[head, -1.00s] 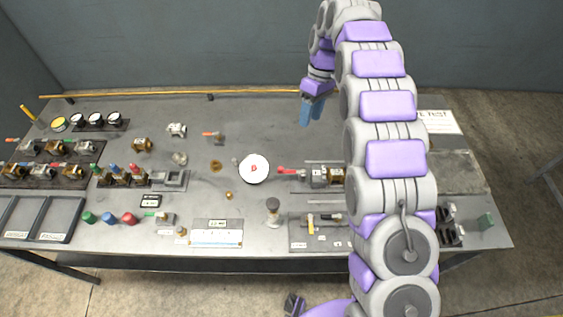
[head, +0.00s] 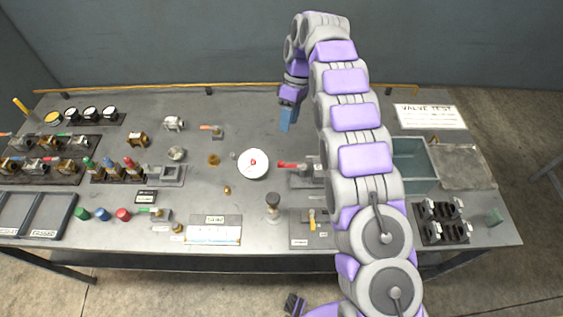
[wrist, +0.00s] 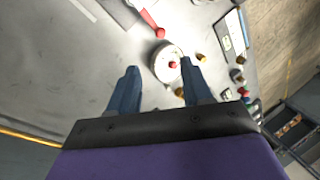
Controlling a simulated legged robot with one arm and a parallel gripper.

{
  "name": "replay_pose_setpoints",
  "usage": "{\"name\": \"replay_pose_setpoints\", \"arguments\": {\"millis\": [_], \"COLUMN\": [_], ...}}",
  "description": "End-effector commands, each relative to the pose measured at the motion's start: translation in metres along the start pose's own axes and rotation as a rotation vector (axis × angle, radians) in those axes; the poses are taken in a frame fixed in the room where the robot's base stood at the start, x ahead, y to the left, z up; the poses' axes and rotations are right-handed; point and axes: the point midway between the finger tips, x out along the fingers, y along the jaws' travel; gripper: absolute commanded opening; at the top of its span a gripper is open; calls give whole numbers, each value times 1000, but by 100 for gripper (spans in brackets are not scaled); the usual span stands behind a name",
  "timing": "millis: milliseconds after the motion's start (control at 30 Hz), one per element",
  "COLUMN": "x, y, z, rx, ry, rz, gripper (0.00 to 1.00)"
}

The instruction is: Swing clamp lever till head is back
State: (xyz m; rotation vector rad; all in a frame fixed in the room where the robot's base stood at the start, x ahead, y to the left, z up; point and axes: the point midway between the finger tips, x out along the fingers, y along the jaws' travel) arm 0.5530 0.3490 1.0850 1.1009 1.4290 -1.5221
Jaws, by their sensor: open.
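A red lever (head: 290,165) points left from a grey metal fixture (head: 306,171) on the right half of the bench; my arm hides the fixture's right part, so I cannot see a clamp head there. The red lever also shows at the top of the wrist view (wrist: 152,22). A second plate (head: 298,229) nearer the front carries a yellow piece (head: 312,219), partly behind my arm. My gripper (head: 286,128) is open and empty above the back of the bench, behind the red lever and apart from it. Both fingers show in the wrist view (wrist: 160,67).
A round white dial with a red centre (head: 253,164) stands left of the red lever. A small post (head: 272,205) stands in front of it. Valves and trays fill the left side. A grey-green bin (head: 415,160) and a black rack (head: 440,232) are right. The back middle is clear.

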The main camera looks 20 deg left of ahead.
Motion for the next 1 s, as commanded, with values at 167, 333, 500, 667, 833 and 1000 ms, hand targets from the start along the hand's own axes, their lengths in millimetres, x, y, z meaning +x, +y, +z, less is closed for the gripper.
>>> {"name": "replay_pose_setpoints", "arguments": {"millis": [167, 333, 500, 667, 833, 1000], "x": [25, 44, 65, 89, 117, 136], "y": [1, 0, -1, -1, 0, 0], "z": [0, 0, 0, 0, 0, 0], "rx": [-1, 1, 1, -1, 0, -1], "ry": [0, -2, -2, -1, -1, 0], "rz": [0, -5, -4, -3, -1, 0], "gripper": [49, 49, 49, 49, 49, 49]}}
